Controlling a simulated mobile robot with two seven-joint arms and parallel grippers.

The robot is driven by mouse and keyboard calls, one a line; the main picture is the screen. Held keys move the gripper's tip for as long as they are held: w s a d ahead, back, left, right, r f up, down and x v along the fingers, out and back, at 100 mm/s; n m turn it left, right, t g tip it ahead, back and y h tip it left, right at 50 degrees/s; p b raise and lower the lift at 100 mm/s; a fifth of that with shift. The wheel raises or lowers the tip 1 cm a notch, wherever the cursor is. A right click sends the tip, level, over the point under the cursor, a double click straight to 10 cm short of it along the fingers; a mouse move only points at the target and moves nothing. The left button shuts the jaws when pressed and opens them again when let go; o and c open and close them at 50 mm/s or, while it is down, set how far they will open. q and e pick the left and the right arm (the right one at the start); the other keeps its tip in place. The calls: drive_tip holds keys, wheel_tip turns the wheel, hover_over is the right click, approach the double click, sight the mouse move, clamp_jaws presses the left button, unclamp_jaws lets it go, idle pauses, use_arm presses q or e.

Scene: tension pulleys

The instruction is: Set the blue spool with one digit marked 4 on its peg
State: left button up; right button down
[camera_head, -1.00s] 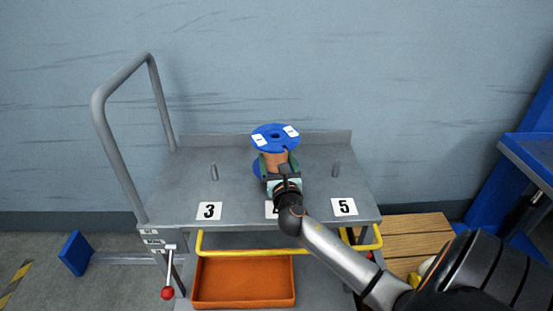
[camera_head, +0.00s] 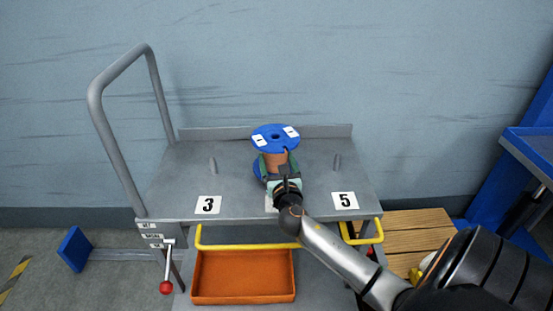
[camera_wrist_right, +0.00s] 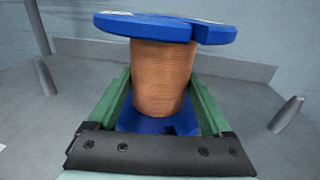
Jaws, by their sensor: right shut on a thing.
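The blue spool (camera_head: 275,137) stands upright over the middle of the grey cart top, between the two bare pegs. It has blue flanges, a copper-coloured winding and white labels on its top flange. My right gripper (camera_head: 276,168) is shut on the spool, and in the right wrist view its green fingers lie on either side of the winding (camera_wrist_right: 162,78). The left peg (camera_head: 213,166) stands behind label 3 (camera_head: 208,205), and the right peg (camera_head: 337,162) behind label 5 (camera_head: 344,201). The middle label is mostly hidden by my right arm. Any peg under the spool is hidden. My left gripper is not in view.
The cart top (camera_head: 180,190) has a raised back edge and a tall grey handle (camera_head: 112,130) at left. Below are a yellow rail (camera_head: 240,247) and an orange tray (camera_head: 243,277). A wooden pallet (camera_head: 418,235) and a blue frame stand at right.

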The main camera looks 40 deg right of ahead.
drive_tip(key=shift+f, duration=0.25)
idle(0.4)
drive_tip(key=shift+f+b, duration=0.3)
drive_tip(key=shift+b, duration=0.05)
drive_tip(key=shift+f, duration=0.1)
drive_tip(key=shift+f, duration=0.3)
idle(0.3)
